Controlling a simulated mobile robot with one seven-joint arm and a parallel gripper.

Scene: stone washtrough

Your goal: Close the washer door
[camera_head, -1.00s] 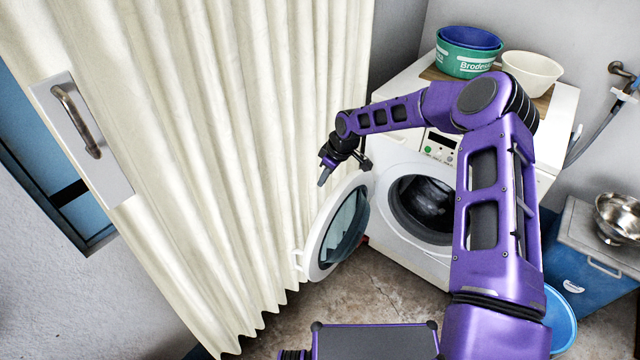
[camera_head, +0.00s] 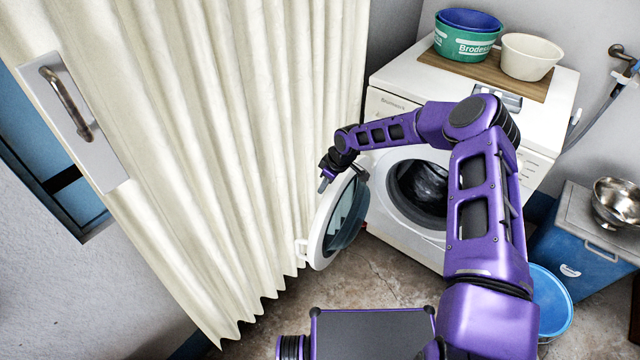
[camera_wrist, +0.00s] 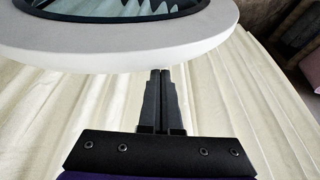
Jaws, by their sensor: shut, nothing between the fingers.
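The washer (camera_head: 392,106) is a white front loader against the back wall, its dark drum opening (camera_head: 420,188) uncovered. Its round white door (camera_head: 318,236) with dark glass stands swung wide open to the left, near the curtain. My gripper (camera_head: 323,186) is shut and empty at the upper left of the door, on the curtain side. In the wrist view my gripper (camera_wrist: 163,78) points at the door's white rim (camera_wrist: 130,52), its tips close to the edge. I cannot tell whether they touch it. My purple arm hides part of the washer's front.
A cream pleated curtain (camera_head: 230,130) hangs close on the left, behind my gripper and the door. Basins (camera_head: 465,40) stand on a wooden board on the washer. A blue bucket (camera_head: 550,300) and a blue cooler (camera_head: 575,250) stand at right. Some floor (camera_head: 370,275) is clear.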

